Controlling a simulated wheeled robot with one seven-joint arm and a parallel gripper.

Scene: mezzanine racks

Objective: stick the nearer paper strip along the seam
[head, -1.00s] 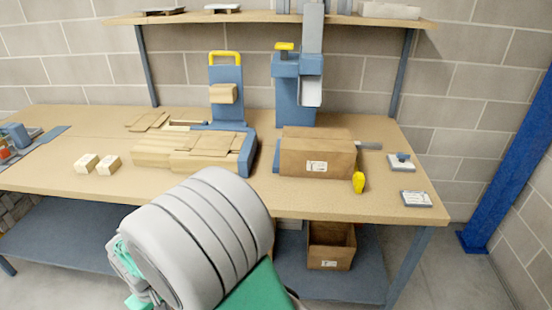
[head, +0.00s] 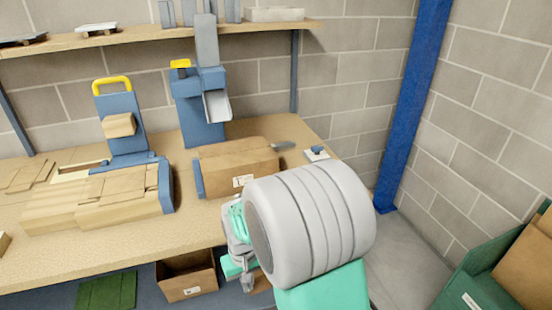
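Thin tan pieces that look like paper strips (head: 22,176) lie flat at the left of the bench; I cannot tell which is the nearer strip. A brown carton (head: 225,172) with a white label stands at the bench's right part. Its top is partly in view, but I cannot make out a seam clearly. My gripper (head: 240,250) appears as small grey and teal parts at the bench's front edge, below the carton. My large grey arm link hides much of it, so its fingers and anything in them cannot be made out.
A blue dispenser (head: 196,110) stands behind the carton. A blue stand with a yellow handle (head: 112,82) and stacked tan slabs (head: 75,208) are left of it. An open box (head: 186,275) sits below the bench. A blue post (head: 410,110) and green bin (head: 470,280) are at right.

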